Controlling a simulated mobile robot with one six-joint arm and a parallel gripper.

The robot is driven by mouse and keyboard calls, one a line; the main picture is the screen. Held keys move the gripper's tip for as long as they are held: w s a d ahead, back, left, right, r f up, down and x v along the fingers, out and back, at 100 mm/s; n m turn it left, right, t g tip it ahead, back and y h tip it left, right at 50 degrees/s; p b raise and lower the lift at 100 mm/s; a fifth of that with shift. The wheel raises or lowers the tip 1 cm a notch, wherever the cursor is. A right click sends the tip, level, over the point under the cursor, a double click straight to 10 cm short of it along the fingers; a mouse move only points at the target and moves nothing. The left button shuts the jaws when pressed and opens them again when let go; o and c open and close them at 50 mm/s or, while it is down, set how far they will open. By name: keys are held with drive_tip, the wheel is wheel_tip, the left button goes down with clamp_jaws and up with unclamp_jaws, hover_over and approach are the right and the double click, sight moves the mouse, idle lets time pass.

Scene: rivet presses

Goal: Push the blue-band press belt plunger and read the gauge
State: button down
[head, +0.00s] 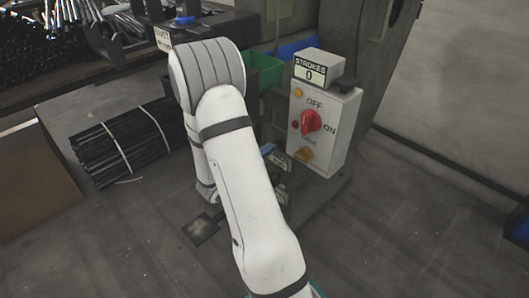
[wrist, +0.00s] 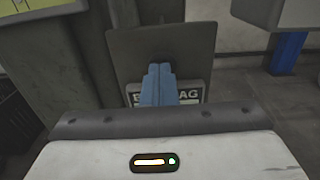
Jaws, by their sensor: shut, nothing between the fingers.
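In the wrist view my gripper (wrist: 159,70) shows as two blue fingers, shut together with nothing between them. The fingers point at a dark square plate (wrist: 190,45). A pale label (wrist: 192,95) is partly hidden behind the fingers; only the letters "AG" at its end read clearly. I cannot tell whether the fingertips touch anything. I cannot make out the plunger, blue band or gauge.
A green bin (head: 263,72) stands behind my arm. A bundle of dark rods (head: 122,143) lies on the floor to the left, near a brown board (head: 35,170). A rack of metal rods (head: 45,50) is at upper left.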

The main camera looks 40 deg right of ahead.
drive_tip(key=shift+s+d, duration=0.15)
drive_tip(key=s+a+p, duration=0.1)
drive_tip(key=a+p, duration=0.3)
drive_tip(key=a, duration=1)
drive_tip(key=shift+s, duration=0.35)
drive_tip(key=shift+s+a, duration=0.1)
drive_tip(key=shift+s, duration=0.05)
